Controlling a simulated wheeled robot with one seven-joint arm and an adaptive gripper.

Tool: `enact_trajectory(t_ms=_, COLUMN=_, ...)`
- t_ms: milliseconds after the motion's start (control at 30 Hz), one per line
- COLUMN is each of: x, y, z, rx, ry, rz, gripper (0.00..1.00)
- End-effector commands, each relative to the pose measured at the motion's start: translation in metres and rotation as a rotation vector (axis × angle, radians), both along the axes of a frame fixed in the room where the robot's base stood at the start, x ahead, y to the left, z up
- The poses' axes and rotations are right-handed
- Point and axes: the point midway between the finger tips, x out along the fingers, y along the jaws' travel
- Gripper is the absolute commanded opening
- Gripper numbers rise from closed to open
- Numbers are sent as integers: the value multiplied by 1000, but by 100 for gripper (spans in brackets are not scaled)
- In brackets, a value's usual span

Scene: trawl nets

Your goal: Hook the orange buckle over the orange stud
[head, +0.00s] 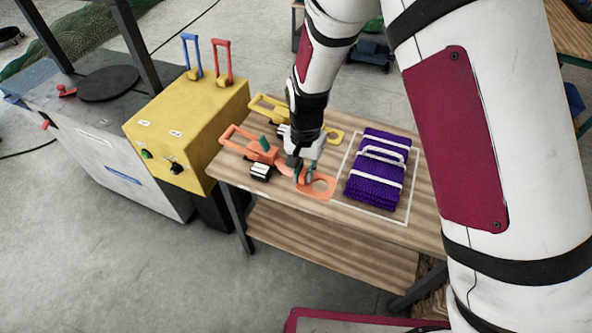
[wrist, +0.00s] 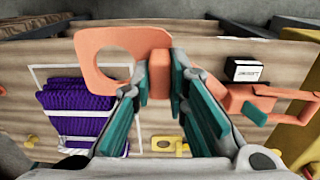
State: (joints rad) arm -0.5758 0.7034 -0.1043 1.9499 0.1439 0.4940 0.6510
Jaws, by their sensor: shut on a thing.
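The orange buckle (head: 324,190) is a flat plate with a round hole. My gripper (head: 304,172) is over the table, near the orange ratchet end of the strap. In the wrist view my gripper (wrist: 160,78) has its teal fingers shut on the narrow end of the buckle (wrist: 97,72), which sticks out to the left. An orange ratchet (head: 262,150) with a looped handle sits left of my gripper, and it also shows in the wrist view (wrist: 249,104). I cannot make out the orange stud in either view.
A folded purple net (head: 377,167) with white bands lies inside a white outline on the wooden table (head: 235,166), right of my gripper. A yellow ratchet (head: 266,106) and yellow buckle (wrist: 167,143) lie behind. A yellow control box (head: 190,125) stands left of the table.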

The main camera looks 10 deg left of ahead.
Motion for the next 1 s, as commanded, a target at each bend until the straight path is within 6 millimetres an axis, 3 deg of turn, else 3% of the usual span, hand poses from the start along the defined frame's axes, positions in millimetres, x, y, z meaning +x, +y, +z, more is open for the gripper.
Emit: enact_trajectory(t_ms=1000, x=6, y=-121, z=0, rx=0, ry=0, rz=-2, gripper=0)
